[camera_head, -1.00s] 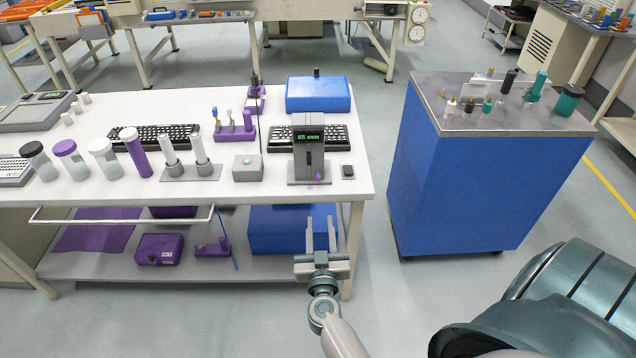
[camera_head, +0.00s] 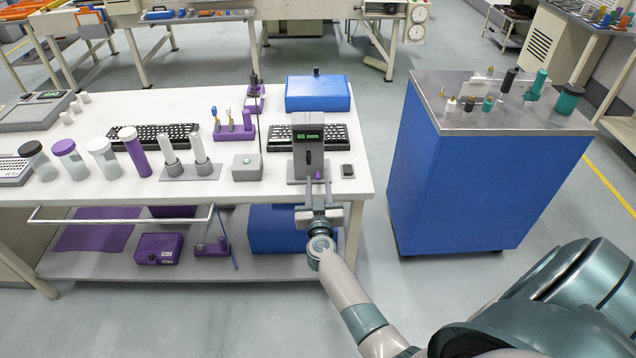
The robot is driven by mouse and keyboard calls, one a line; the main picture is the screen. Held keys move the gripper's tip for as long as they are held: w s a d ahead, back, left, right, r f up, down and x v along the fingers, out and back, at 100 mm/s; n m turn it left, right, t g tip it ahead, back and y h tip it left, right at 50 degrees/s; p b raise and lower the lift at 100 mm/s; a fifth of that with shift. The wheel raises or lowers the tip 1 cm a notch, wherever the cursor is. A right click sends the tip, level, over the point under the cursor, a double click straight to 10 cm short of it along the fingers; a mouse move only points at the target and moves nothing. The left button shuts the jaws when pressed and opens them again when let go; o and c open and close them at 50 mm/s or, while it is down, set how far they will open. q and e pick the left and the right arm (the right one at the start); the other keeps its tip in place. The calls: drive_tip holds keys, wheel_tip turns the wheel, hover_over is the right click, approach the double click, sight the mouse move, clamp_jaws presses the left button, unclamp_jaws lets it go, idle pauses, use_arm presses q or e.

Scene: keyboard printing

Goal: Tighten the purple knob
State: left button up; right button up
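The small purple knob (camera_head: 318,175) sits low on the front of a grey upright device (camera_head: 309,158) with a green-lit display. The device stands near the front right edge of the white table. My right gripper (camera_head: 318,184) has its two fingers apart and pointing at the device base, one on each side of the knob in the picture. I cannot tell whether the fingers touch the knob. My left gripper is not in view.
A small black block (camera_head: 347,170) is right of the device, and a grey box with a button (camera_head: 247,167) is left. A keyboard (camera_head: 345,137) lies behind it. A blue cabinet (camera_head: 470,190) stands to the right across a floor gap.

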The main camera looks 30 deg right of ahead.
drive_tip(key=shift+w+d, duration=0.3)
drive_tip(key=shift+w, duration=0.15)
drive_tip(key=shift+c, duration=0.7)
clamp_jaws()
